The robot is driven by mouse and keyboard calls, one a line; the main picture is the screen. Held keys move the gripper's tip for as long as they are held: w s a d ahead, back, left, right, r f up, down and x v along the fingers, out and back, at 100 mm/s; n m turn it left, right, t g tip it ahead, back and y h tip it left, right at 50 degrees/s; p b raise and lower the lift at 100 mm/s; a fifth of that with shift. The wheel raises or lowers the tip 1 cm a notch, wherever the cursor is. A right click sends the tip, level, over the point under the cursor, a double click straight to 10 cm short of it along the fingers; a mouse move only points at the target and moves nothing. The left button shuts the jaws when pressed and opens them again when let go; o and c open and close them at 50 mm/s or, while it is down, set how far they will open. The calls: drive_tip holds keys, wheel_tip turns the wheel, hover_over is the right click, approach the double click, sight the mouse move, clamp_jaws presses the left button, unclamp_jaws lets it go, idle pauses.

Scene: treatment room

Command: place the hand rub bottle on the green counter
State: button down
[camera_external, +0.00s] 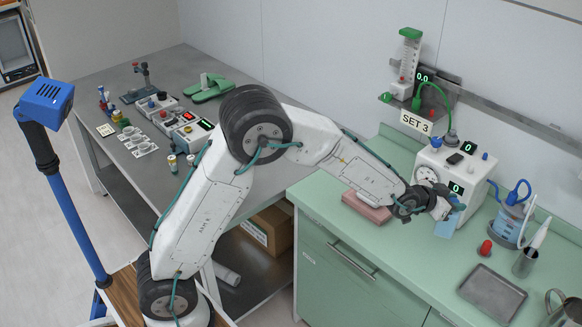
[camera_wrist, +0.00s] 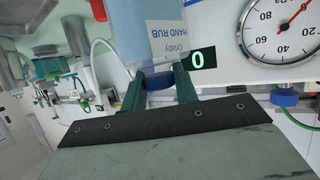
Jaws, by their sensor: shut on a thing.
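The hand rub bottle is light blue with a white label. It shows in the external view (camera_external: 447,226) at the end of my arm, and close up in the wrist view (camera_wrist: 148,28), where its label reads HAND RUB. My gripper (camera_external: 446,207) is shut on the bottle; its two green fingers (camera_wrist: 160,84) are on either side of the bottle's dark blue neck part. The bottle is above the green counter (camera_external: 395,253), in front of the white gauge box. I cannot tell whether its base touches the counter. The wrist partly hides it in the external view.
The white box with a gauge (camera_external: 455,170) stands close behind my gripper. A pink block (camera_external: 366,207) lies left of it. To the right are a red-capped item (camera_external: 485,249), a grey tray (camera_external: 492,293) and a blue jug (camera_external: 508,222). The counter's front strip is clear.

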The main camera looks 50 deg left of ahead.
sight(446, 230)
drive_tip(key=shift+w+d+f, duration=0.1)
drive_tip(key=shift+w+f, duration=0.05)
drive_tip(key=shift+f, duration=0.75)
drive_tip(key=shift+w+f, duration=0.1)
drive_tip(key=shift+f, duration=0.75)
drive_tip(key=shift+f, duration=0.1)
drive_tip(key=c, duration=1.1)
unclamp_jaws()
drive_tip(key=shift+f, duration=0.1)
